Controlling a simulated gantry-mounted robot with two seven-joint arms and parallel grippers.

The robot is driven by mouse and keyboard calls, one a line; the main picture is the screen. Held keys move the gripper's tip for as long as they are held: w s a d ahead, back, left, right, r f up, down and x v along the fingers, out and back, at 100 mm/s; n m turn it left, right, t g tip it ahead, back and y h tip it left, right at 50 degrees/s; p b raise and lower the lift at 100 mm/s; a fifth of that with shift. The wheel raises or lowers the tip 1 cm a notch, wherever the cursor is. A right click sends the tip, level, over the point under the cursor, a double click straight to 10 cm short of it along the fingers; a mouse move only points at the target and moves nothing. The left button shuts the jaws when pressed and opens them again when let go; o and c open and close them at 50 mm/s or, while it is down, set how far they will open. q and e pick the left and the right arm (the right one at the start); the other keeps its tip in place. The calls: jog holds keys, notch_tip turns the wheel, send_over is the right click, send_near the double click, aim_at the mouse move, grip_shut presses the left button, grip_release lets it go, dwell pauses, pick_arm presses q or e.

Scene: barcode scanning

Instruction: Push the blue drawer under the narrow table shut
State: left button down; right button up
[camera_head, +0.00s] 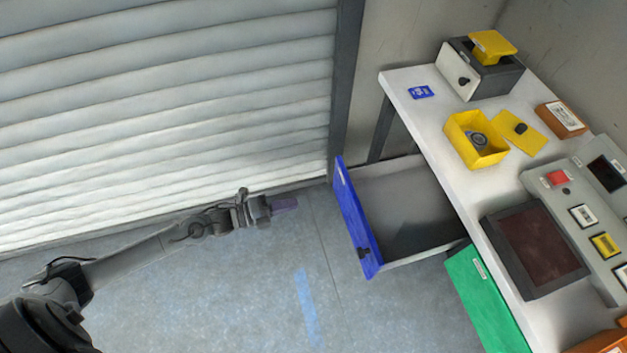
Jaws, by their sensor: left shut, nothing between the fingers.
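The blue drawer (355,218) is pulled out from under the narrow table (405,85). Its blue front faces left and has a dark knob near its lower end. The grey inside of the drawer looks empty. My left gripper (290,204) is shut and empty, to the left of the drawer front, with a gap between them. My left arm reaches in from the lower left. My right gripper is not in view.
A green drawer front (486,300) is beside the blue one, lower right. On the table are a yellow box (475,140), a dark box with a white front (480,75), a dark screen (536,248) and a control panel. A shutter (170,100) stands behind my arm. The floor left of the drawer is clear.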

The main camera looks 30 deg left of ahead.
pick_arm(q)
jog(key=r+h, duration=0.1)
jog(key=r, duration=0.1)
jog(key=b, duration=0.4)
send_near(342, 187)
jog(key=shift+m, duration=0.4)
jog(key=x, duration=0.5)
jog(key=shift+w+d+f, duration=0.15)
jog(key=shift+f, duration=0.15)
jog(key=shift+w+d, duration=0.45)
jog(key=shift+w, duration=0.1)
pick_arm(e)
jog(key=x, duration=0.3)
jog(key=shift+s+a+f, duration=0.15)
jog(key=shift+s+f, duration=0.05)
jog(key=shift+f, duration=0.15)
